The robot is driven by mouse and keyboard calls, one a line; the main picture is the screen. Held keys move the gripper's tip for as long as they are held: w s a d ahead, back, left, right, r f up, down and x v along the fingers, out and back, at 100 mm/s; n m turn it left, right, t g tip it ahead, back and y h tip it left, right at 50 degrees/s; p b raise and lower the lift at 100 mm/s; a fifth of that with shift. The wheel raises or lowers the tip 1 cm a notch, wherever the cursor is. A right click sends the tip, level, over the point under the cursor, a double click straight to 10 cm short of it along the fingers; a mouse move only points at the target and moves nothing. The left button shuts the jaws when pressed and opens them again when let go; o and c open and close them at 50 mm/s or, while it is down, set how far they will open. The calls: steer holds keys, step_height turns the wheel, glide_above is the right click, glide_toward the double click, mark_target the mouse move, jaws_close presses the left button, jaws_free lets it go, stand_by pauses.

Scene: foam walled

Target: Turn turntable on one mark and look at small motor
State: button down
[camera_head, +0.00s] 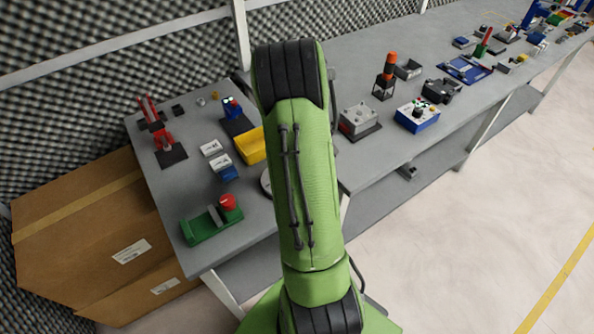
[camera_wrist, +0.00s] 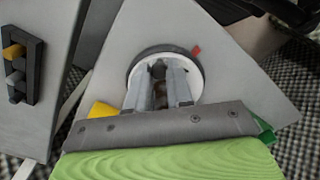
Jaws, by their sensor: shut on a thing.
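The turntable is a round pale disc with a dark ring, seen in the wrist view (camera_wrist: 193,71). A red mark (camera_wrist: 196,51) shows at its upper right edge. In the head view only a sliver of the turntable (camera_head: 265,182) shows beside my green arm. My gripper (camera_wrist: 163,76) is over the disc, its two grey fingers shut on a small dark thing at the disc's middle. This looks like the small motor (camera_wrist: 158,70), but the fingers hide most of it. My gripper is hidden behind my arm in the head view.
A yellow bin (camera_head: 251,146), a green fixture with a red knob (camera_head: 203,227) and small white-and-blue boxes (camera_head: 222,163) stand close by on the bench. A red stand (camera_head: 160,130) is at the left. A grey box (camera_head: 358,119) stands right of my arm.

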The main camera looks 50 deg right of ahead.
stand_by(0.3)
steer(key=c, duration=1)
jaws_free()
step_height(320, 180, up, 16)
steer(key=p, duration=0.3)
steer(key=shift+f, duration=0.1)
